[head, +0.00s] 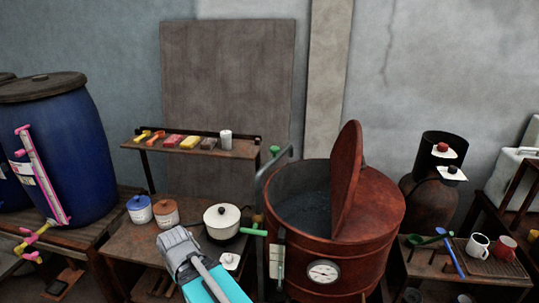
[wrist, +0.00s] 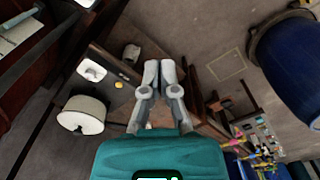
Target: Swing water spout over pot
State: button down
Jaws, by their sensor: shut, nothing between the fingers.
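A grey-green pipe (head: 261,215) stands at the left side of the red vat, with its bent top end (head: 281,158) reaching toward the vat's rim; I take it for the water spout, but cannot be sure.
The red vat (head: 375,225) has its lid half raised. Blue and orange-brown canisters (head: 139,209) stand behind my gripper. A shelf (head: 190,148) above holds coloured blocks and a white cup. A blue barrel (head: 60,150) stands at left; a gas cylinder (head: 430,200) at right.

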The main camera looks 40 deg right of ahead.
aim_at(276, 160)
jog(key=shift+d, duration=0.2)
jog(key=w+d+r+m+g+h+p, duration=0.2)
jog(key=w+d+r, duration=0.5)
jog(key=d, duration=0.4)
jog(key=w+d+r+m+g+h+p, duration=0.2)
jog(key=w+d+r+h+p, duration=0.3)
jog(key=d+r, duration=0.5)
jog(key=w+d+r+m+g+h+p, duration=0.1)
jog(key=w+d+r+m+h+p, duration=0.1)
jog(key=w+d+r+h, duration=0.5)
jog(key=w+d+r+p, duration=0.1)
jog(key=w+d, duration=0.3)
jog(key=d, duration=0.1)
jog(key=shift+w+d+r+m+g+p, duration=0.2)
jog(key=shift+r+m+g+p, duration=0.1)
jog(key=shift+m+g+p, duration=0.1)
jog(key=s+a+b+x, duration=0.1)
jog(key=s+b+x, duration=0.1)
jog(key=x, duration=1.1)
jog(key=shift+s+b, duration=0.25)
jog(key=shift+b, duration=0.35)
